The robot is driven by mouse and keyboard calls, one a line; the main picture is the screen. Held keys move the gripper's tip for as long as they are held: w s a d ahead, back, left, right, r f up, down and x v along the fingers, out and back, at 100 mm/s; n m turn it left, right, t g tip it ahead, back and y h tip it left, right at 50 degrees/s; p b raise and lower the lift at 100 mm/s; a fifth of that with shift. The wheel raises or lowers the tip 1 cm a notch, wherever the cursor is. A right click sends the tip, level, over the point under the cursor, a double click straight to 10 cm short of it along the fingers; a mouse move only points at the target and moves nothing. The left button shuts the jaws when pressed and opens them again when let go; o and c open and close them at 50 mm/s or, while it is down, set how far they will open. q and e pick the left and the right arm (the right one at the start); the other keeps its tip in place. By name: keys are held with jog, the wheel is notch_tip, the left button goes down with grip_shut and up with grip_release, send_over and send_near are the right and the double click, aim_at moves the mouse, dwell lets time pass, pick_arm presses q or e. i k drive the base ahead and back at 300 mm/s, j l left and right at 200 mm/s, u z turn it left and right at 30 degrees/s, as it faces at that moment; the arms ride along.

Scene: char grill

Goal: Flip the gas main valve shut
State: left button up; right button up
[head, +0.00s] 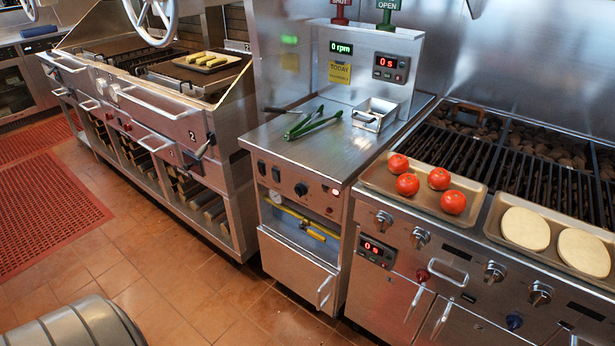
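A yellow gas pipe (290,211) runs across an open recess in the front of the middle steel cabinet (300,262), below its knob panel. A small yellow-orange valve lever (315,235) sits on the pipe and looks roughly in line with it; its exact angle is hard to tell at this size. A round gauge (277,197) is at the left end of the recess. Neither of my grippers is in the head view, and nothing touches the valve.
Green tongs (313,121) and a small steel pan (374,114) are on the cabinet top. A tray with tomatoes (407,184) and a tray with pale discs (525,228) rest along the right grill's front. The tiled floor (190,285) before the cabinet is clear.

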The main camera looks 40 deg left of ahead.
aim_at(302, 226)
jog(key=j, duration=0.7)
jog(key=k+j, duration=0.1)
jog(key=j, duration=0.6)
jog(key=k+j, duration=0.1)
jog(key=j, duration=0.6)
